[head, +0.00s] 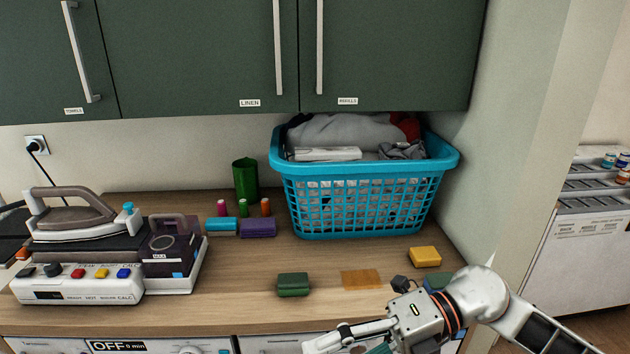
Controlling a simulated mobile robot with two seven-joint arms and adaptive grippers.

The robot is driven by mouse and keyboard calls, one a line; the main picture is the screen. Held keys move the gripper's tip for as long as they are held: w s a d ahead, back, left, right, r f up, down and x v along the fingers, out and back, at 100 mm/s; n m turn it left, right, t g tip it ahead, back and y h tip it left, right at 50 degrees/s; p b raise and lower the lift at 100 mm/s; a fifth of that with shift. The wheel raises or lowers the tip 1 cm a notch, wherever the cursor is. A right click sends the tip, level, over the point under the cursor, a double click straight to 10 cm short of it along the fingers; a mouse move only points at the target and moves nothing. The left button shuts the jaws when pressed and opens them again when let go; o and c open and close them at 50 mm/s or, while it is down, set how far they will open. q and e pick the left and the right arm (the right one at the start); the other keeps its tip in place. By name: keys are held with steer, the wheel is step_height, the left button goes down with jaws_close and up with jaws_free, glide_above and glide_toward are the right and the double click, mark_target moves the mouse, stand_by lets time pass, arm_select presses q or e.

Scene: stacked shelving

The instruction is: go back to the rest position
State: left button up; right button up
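My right arm comes in from the lower right, and its gripper (338,340) points left in front of the counter edge. One pale finger shows; the rest is cut off by the bottom of the picture. A small teal patch shows by the finger base; I cannot tell whether it is a held thing or part of the gripper. My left gripper is not in view.
The wooden counter (225,285) holds a steam iron station (80,250), blue laundry basket (365,200), green cup (245,180), thread spools, and blocks: green (293,284), yellow (425,256), purple (257,228), blue (236,224). Green cabinets (200,50) hang above.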

steer(key=w+r+m+t+y, duration=0.4)
steer(key=w+m+t+y, duration=0.25)
steer(key=m+t, duration=0.45)
steer(key=w+d+f+m+t+h, duration=0.2)
steer(key=d+f+m+t+h, duration=0.35)
steer(key=f+m, duration=0.3)
steer(key=w+d+f+m+t+h, duration=0.3)
steer(key=d+f+m+t+h, duration=0.15)
steer(key=f+m+h, duration=0.35)
steer(key=s+d+f+m+g+h, duration=0.2)
steer(key=s+f, duration=0.5)
steer(key=f, duration=0.4)
steer(key=s+d+f+m+g+h, duration=0.3)
steer(key=s+d+f+m+g, duration=0.2)
steer(key=f, duration=0.6)
steer(key=s+d+m, duration=0.1)
steer(key=s+d, duration=0.1)
steer(key=shift+s+f, duration=0.3)
